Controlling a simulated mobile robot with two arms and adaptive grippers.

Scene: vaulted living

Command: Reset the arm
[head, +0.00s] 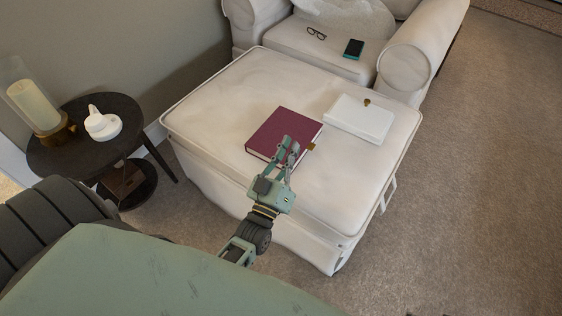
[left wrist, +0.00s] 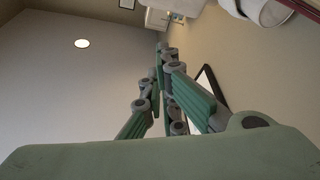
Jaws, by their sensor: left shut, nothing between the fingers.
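My left gripper (head: 288,151) is above the front part of the white ottoman (head: 215,100), over the near edge of a dark red book (head: 268,131). Its fingers are together with nothing between them. In the left wrist view my left gripper (left wrist: 163,75) shows its green and grey fingers close together, with wall and ceiling behind. I cannot tell whether the fingers touch the book. My right gripper is not in view.
A white book or box (head: 358,119) with a small brass piece lies on the ottoman. Glasses (head: 316,33) and a phone (head: 353,49) lie on the armchair (head: 285,38). A dark side table (head: 70,157) holds a candle lamp (head: 34,105) and a white jug (head: 102,124). Carpet is clear at right.

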